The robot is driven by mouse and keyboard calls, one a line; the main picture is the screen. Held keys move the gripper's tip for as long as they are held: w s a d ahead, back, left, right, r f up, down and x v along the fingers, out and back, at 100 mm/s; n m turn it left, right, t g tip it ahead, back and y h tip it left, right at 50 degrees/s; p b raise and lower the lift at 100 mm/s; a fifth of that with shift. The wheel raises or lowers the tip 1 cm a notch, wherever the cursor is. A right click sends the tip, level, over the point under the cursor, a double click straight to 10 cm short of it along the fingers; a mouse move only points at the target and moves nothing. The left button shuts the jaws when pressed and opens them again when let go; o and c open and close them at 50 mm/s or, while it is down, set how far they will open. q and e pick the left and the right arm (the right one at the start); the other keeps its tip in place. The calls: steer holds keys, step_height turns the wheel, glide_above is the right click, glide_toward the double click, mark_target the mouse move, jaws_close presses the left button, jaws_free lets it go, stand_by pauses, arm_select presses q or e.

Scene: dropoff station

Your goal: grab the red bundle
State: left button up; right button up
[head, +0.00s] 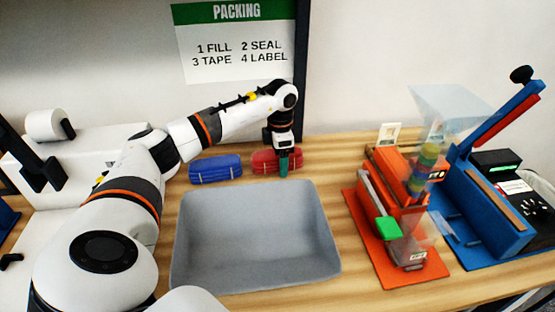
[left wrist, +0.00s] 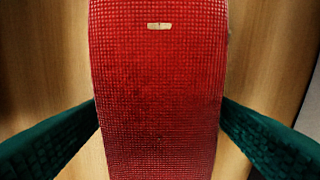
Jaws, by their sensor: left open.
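The red bundle (head: 264,161) lies on the wooden table behind the grey bin, to the right of a blue bundle (head: 215,168). My left gripper (head: 283,164) points down over the right part of the red bundle, hiding some of it in the head view. In the left wrist view the red bundle (left wrist: 158,90) fills the middle, with a small tan mark near its top. The two green fingers stand open, one on each side of it. Their tips appear close to its sides; I cannot tell whether they touch. My right gripper is not in view.
An empty grey bin (head: 255,274) stands in front of the bundles. To the right are an orange device (head: 392,220) with a green block and a blue lever press (head: 490,215). A dark post rises behind the red bundle. A white machine stands at the left.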

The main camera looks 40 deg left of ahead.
arm_select(q)
steer(key=c, duration=1.1)
steer(key=shift+c, duration=0.2)
steer(key=shift+r, duration=0.2)
